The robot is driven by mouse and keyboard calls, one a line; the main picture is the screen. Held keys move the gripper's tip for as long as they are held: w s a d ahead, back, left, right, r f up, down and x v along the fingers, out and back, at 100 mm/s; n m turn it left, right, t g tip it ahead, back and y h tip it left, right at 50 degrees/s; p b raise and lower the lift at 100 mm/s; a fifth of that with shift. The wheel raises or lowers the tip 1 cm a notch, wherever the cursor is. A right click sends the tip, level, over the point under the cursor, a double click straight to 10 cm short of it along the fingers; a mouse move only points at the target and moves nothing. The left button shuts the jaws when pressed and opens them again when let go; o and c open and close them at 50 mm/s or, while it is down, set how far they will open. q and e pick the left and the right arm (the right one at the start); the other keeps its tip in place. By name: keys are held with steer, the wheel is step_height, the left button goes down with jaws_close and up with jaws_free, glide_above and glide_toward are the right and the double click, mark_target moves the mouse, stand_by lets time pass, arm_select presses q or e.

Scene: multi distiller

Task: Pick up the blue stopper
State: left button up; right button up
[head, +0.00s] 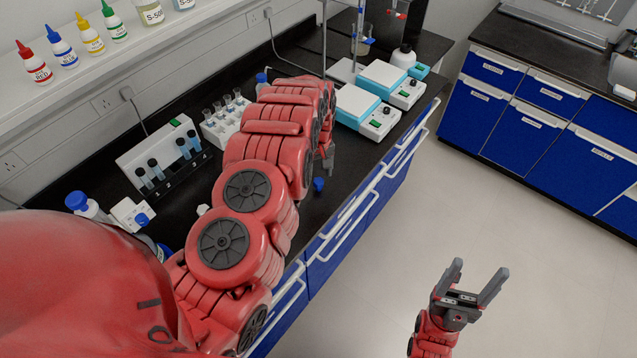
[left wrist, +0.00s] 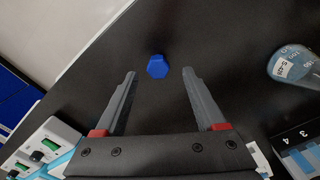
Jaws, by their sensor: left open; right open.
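The blue stopper (head: 318,184) lies on the black bench top near its front edge. It also shows in the left wrist view (left wrist: 158,67), just beyond and between the fingertips of my left gripper (left wrist: 158,73). The left gripper is open and empty, with a finger to each side of the stopper's line. In the head view, the left gripper (head: 328,160) is partly hidden by my own red arm, just behind the stopper. My right gripper (head: 477,283) is open and empty over the floor at the lower right.
Two hotplates (head: 368,112) stand behind on the bench. A white tube rack (head: 222,118) and a device with dark-capped vials (head: 165,158) stand to the left. In the left wrist view, a labelled bottle (left wrist: 292,66) is at the right. The bench around the stopper is clear.

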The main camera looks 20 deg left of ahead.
mark_target(319, 181)
arm_select(q)
steer(key=shift+w+f+p, duration=0.1)
steer(key=shift+f+p, duration=0.95)
steer(key=shift+f, duration=0.3)
steer(key=shift+w+f, duration=0.1)
steer(key=shift+f, duration=0.3)
steer(key=shift+d+f, duration=0.1)
steer(key=shift+f, duration=0.65)
jaws_close()
